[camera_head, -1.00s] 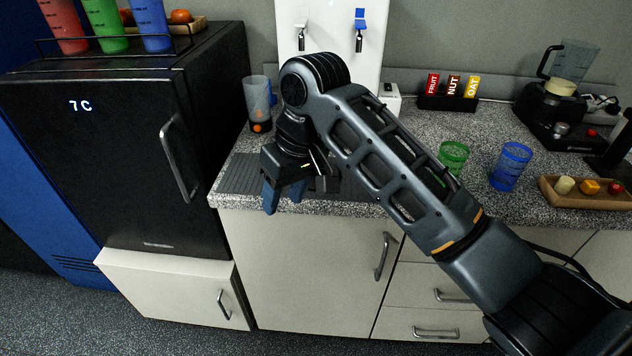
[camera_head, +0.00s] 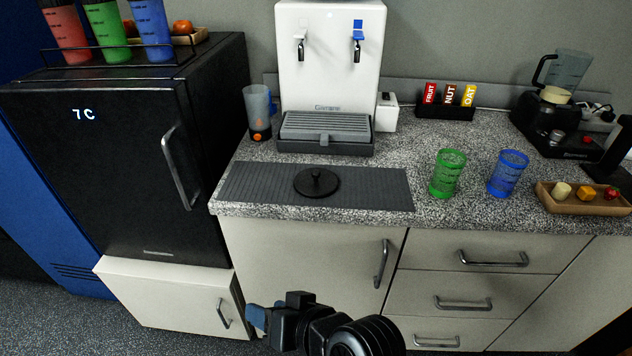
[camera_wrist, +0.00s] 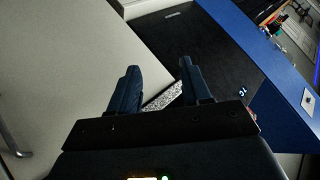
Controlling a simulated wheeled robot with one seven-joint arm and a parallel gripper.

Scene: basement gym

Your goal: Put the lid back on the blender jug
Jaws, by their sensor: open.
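A round black lid (camera_head: 317,182) with a raised knob lies flat on the dark grey mat (camera_head: 385,190) at the front of the counter. The likely blender jug (camera_head: 571,70), grey and see-through with a black handle, stands at the back right; no lid shows on it. My gripper (camera_head: 262,318) is low in front of the cabinets, below the counter edge and away from the lid. In the wrist view its two blue fingers (camera_wrist: 158,80) are apart with nothing held between them.
A water dispenser (camera_head: 330,60) stands behind the mat. Green (camera_head: 447,173) and blue (camera_head: 508,173) cups and a wooden food tray (camera_head: 585,207) are to the right.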

